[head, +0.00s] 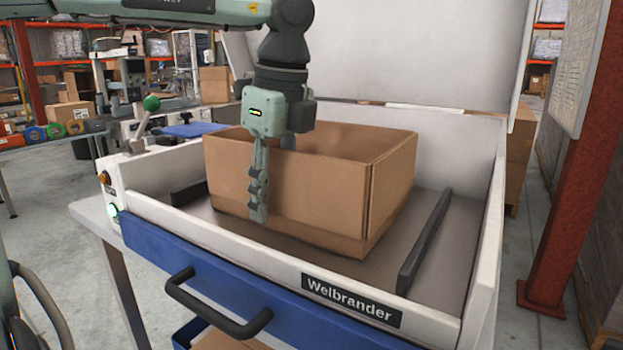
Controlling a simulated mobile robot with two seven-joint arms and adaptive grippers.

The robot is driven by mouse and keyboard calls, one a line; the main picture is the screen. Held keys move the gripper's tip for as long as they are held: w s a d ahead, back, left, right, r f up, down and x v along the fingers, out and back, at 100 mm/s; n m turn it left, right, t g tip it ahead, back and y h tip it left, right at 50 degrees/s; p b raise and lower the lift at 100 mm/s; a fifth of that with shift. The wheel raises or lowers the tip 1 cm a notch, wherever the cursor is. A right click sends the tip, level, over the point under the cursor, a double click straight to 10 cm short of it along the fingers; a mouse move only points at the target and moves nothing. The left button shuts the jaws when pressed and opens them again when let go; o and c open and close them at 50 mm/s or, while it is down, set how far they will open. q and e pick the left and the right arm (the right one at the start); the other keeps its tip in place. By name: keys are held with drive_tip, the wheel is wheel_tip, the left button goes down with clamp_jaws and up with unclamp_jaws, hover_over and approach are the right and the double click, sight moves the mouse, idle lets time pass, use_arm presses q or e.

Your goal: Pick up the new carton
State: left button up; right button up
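An open-topped brown cardboard carton (320,205) sits in the white-walled tray of the Welbrander machine (150,190), between two dark guide bars. My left gripper (262,185) points down at the carton's near wall. One finger lies outside, in front of that wall. The other finger seems to go down behind the wall's top edge, inside the carton, and is mostly hidden. I cannot tell whether the fingers press on the cardboard. The carton looks upright and rests on the tray floor. My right gripper is not in view.
A raised pale lid (400,50) stands behind the tray. A black handle (215,310) sticks out from the blue front. A green-knobbed lever (150,104) stands at the left corner. A red post (575,190) rises at right.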

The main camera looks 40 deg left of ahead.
use_arm(q)
drive_tip(key=shift+a+f, duration=0.2)
drive_tip(key=shift+f, duration=0.75)
drive_tip(key=shift+c, duration=0.3)
clamp_jaws()
drive_tip(key=shift+r, duration=0.15)
